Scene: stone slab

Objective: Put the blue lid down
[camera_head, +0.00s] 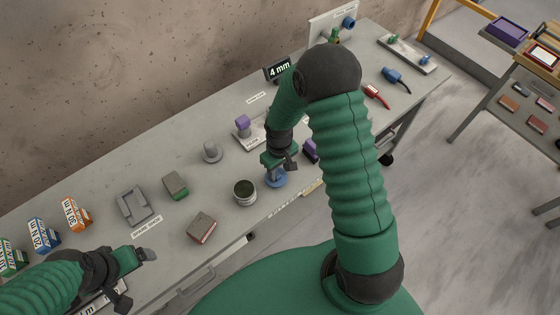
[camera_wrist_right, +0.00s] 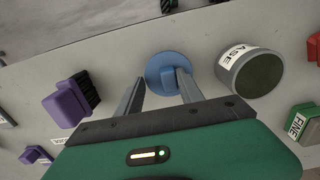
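The blue lid (camera_head: 276,181) is a round disc with a raised grip, on the slab near its front edge, just right of the open grease can (camera_head: 245,192). My right gripper (camera_head: 280,165) is directly above the lid and partly hides it. In the right wrist view the lid (camera_wrist_right: 160,68) shows beyond my spread fingers (camera_wrist_right: 160,85); the right finger overlaps it, and I see no grip on it. The can (camera_wrist_right: 250,72) stands beside it, its mouth uncovered. My left gripper (camera_head: 140,278) is open and empty at the lower left.
A purple-handled brush (camera_wrist_right: 70,100) lies close to the right gripper. A green block (camera_head: 176,185), a grey-topped block (camera_head: 201,228), a grey tray (camera_head: 134,205) and a grey knob (camera_head: 212,152) stand to the left. The slab's front edge is near the lid.

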